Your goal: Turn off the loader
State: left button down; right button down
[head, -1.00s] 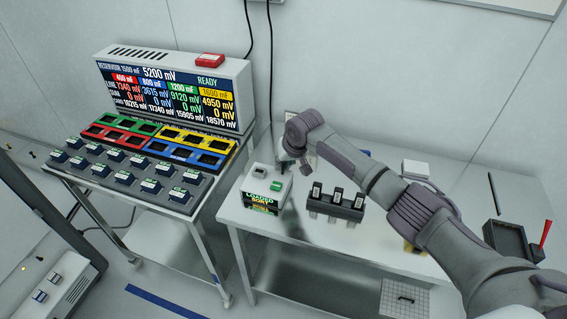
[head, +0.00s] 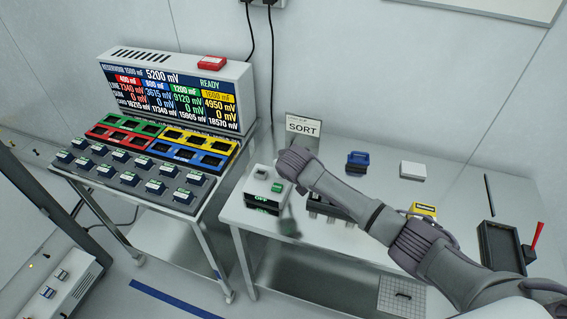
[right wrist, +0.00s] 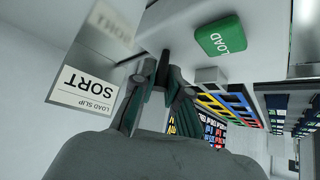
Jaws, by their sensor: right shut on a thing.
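The loader (head: 262,199) is a small pale box at the left end of the right-hand table. Its front display (head: 263,210) reads OFF in green. A green button (head: 277,188) is on its top; in the right wrist view the button (right wrist: 220,38) reads LOAD. My right arm reaches down to the loader's right rear side, and its wrist hides the fingers in the head view. In the right wrist view my right gripper (right wrist: 171,70) has its fingertips close together at the loader's pale body. My left gripper is out of view.
A SORT load slip card (head: 303,131) stands behind my wrist. A dark rack (head: 325,206) sits under my forearm. A blue item (head: 357,162) and a white box (head: 413,171) are further right. The capacitor console (head: 170,93) stands on the left table.

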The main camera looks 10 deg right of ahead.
jog(key=shift+s+a+f+t+h+b, duration=0.2)
jog(key=shift+s+t+h+b, duration=0.1)
jog(key=shift+t, duration=0.2)
jog(key=shift+s+n+t+h+b, duration=0.1)
jog(key=shift+n+t+h+b, duration=0.2)
jog(key=shift+t+b, duration=0.3)
jog(key=c, duration=1.2)
grip_release()
jog(key=shift+r, duration=0.1)
jog(key=shift+s+a+r, duration=0.1)
jog(key=shift+s, duration=0.05)
jog(key=v, duration=1.1)
jog(key=shift+s+r, duration=0.15)
jog(key=shift+s, duration=0.15)
